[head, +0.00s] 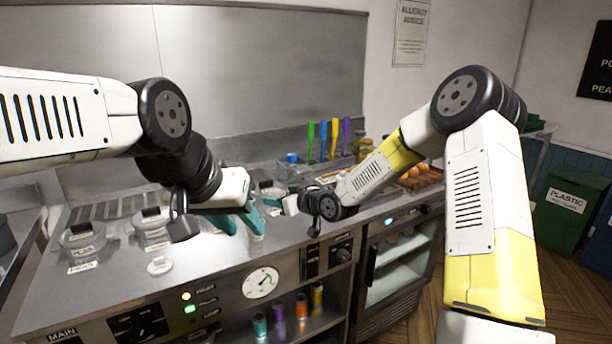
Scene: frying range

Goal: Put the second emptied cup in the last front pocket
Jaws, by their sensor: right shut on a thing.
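The front pockets cannot be made out clearly.
Lidded round containers (82,236) and a small white lid (160,265) stand on the counter at left. Green, blue and purple utensils (334,140) stand upright at the back. Brown eggs or rolls (418,176) lie at right. Coloured bottles (301,306) stand on the shelf below.

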